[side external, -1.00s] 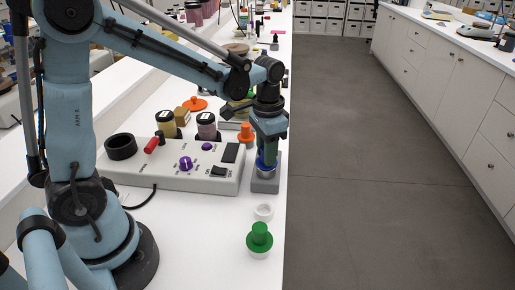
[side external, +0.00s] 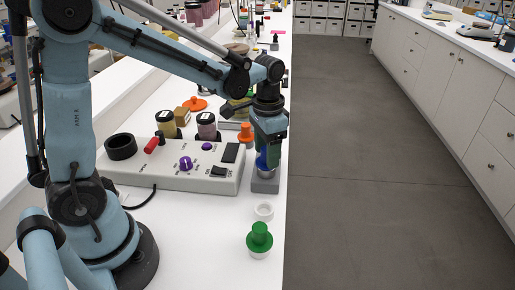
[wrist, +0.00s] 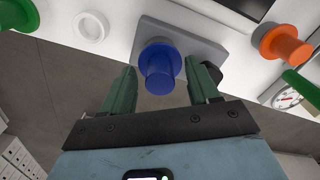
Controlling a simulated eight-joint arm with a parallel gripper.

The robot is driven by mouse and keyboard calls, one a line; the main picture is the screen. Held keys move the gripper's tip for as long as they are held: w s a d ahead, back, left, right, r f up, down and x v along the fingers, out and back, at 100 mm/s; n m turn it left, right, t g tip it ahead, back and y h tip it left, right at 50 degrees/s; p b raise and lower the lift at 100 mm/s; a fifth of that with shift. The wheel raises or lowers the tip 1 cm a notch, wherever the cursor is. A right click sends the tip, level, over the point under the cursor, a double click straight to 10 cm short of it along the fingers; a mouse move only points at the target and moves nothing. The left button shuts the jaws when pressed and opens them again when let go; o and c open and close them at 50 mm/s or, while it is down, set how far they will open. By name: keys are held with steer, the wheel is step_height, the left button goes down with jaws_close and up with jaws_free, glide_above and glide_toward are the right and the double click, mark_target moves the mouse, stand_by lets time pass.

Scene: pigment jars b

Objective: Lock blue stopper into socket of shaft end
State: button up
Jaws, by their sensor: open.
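The blue stopper (wrist: 160,80) stands on a grey block (wrist: 205,47), its knob pointing toward the wrist camera. In the side external view the blue stopper (side external: 262,161) shows low beside a finger, above the grey block (side external: 265,186) at the bench edge. My gripper (wrist: 162,82) is open. Its two green fingers are on either side of the stopper's knob, with a gap visible on both sides. In the side view my gripper (side external: 268,155) points down over the block. The socket is hidden under the stopper's flange, and I cannot tell whether the stopper is locked.
A white ring (side external: 264,211) and a green stopper (side external: 260,238) stand in front of the block. An orange stopper (side external: 245,133) stands behind it. A control box (side external: 205,178) with knobs is close on the left. The bench ends just right of the block.

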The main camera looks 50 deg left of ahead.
step_height(320, 180, up, 12)
steer(key=f, duration=0.1)
steer(key=s+f+n+t, duration=0.3)
steer(key=s+f+t, duration=0.2)
steer(key=s+t, duration=0.2)
steer(key=shift+s+d, duration=0.2)
steer(key=shift+s, duration=0.75)
steer(key=shift+c, duration=0.8)
step_height(320, 180, up, 3)
steer(key=n+g, duration=0.2)
steer(key=g, duration=0.3)
glide_above(259, 165)
steer(key=shift+w+f+n+g, duration=0.15)
steer(key=shift+w+n+g, duration=0.1)
steer(key=shift+w+g, duration=0.3)
steer(key=shift+w+f+n+g, duration=0.15)
steer(key=shift+w+n+g, duration=0.1)
steer(key=shift+w+g, duration=0.3)
steer(key=shift+f, duration=4.5)
